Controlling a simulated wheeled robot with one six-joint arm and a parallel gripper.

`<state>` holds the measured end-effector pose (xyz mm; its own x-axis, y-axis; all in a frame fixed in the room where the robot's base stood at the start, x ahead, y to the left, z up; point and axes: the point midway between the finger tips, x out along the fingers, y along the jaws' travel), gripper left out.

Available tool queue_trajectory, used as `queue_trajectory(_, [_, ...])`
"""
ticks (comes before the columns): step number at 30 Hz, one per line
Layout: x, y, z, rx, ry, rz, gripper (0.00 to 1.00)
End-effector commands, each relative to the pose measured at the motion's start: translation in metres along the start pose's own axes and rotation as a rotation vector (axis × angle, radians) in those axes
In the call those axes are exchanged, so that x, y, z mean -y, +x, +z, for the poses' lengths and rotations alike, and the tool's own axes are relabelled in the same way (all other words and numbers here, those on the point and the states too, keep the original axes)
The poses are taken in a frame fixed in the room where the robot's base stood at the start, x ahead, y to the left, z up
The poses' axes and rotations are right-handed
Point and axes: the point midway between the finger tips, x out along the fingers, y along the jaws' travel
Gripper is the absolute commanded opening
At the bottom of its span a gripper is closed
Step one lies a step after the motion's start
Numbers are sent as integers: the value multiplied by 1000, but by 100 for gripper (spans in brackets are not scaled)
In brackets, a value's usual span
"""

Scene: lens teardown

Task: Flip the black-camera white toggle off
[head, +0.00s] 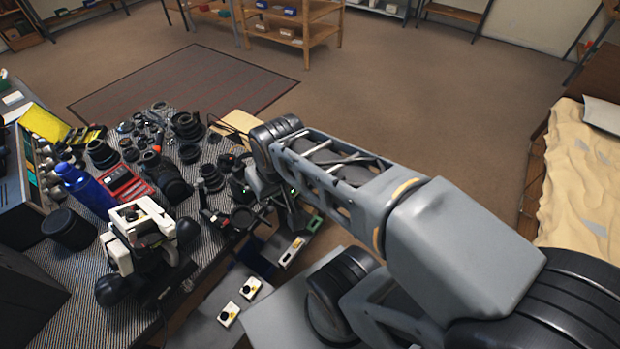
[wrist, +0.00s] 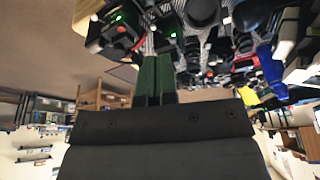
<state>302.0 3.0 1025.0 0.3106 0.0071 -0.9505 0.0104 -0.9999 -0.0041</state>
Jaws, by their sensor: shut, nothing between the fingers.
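My gripper (wrist: 156,62) shows in the wrist view as two dark green fingers pressed together, with nothing between them. Its tips point at the crowded bench, close to small black devices. One black camera-like body (wrist: 117,38) there has a green light and a red spot. Another dark unit (wrist: 168,38) with a green light sits beside it. I cannot make out a white toggle on either, nor whether the fingers touch anything. In the head view the green-lit black gear (head: 246,187) is at the bench's right edge, partly behind my arm, and the fingers are not clear.
The striped bench mat (head: 40,238) is crowded with lenses, a blue bottle (head: 84,190), a red case (head: 125,183) and a white-framed device (head: 140,225). White boxes (head: 229,314) lie lower, near my base. Open floor (head: 400,90) lies beyond the bench.

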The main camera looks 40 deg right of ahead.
Motion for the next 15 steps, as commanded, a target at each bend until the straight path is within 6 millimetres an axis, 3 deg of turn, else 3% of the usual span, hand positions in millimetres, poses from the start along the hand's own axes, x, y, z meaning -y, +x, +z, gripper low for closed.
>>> queue_trajectory(8, [-9, 6, -7, 32, -3, -7, 0])
queue_trajectory(11, [-27, 17, -21, 88, -16, -33, 0])
queue_trajectory(15, [-74, 44, -45, 167, -46, -126, 0])
